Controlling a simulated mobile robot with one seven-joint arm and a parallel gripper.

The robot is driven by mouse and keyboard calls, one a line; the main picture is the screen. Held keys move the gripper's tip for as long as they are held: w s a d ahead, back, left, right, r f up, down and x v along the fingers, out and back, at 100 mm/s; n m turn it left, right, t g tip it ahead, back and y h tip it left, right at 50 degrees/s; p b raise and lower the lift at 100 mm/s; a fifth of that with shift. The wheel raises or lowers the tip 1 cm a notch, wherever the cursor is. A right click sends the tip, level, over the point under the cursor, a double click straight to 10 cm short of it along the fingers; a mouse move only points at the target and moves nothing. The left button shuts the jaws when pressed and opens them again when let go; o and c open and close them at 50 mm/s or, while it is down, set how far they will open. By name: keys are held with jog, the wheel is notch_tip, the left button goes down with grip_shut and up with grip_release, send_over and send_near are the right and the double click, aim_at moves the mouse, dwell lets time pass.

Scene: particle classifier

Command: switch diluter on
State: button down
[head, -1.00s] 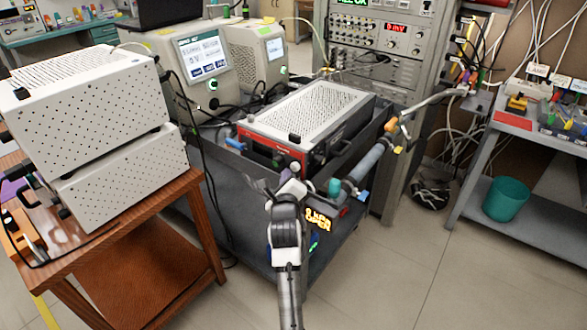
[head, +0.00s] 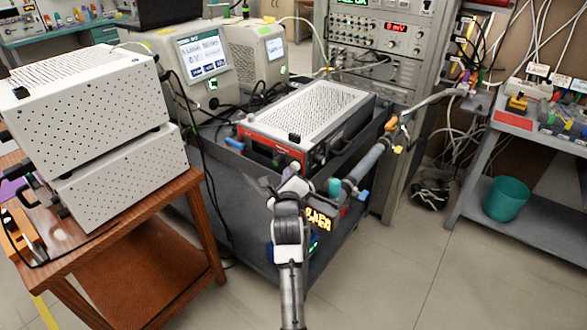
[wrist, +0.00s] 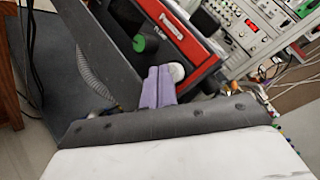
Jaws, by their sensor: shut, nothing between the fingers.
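A box with a red-framed front and a perforated white top (head: 318,108) stands on the dark grey cart; I cannot tell for sure that it is the diluter. Its red front (wrist: 196,28) fills the upper middle of the wrist view, with a green knob (wrist: 146,43) and a round white knob (wrist: 177,72). My gripper (wrist: 158,72) has its two purple fingers pressed together, empty. The fingertips overlap the lower front, just left of the white knob; I cannot tell if they touch.
The dark cart (head: 225,180) has raised side walls. A wooden table (head: 190,190) with stacked white perforated boxes (head: 85,105) stands to the left. A pipe (head: 365,162) with coloured fittings runs right of my gripper. Floor at the lower right is clear.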

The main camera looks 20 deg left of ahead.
jog(key=shift+w+d, duration=0.25)
jog(key=shift+w, duration=0.3)
dwell(0.7)
jog(key=shift+w+d, duration=0.3)
jog(key=shift+w, duration=0.1)
dwell(0.5)
jog(key=shift+f, duration=0.15)
jog(key=s, duration=0.2)
jog(key=shift+s+a+f, duration=0.15)
jog(key=shift+s+a, duration=0.1)
jog(key=shift+s, duration=0.05)
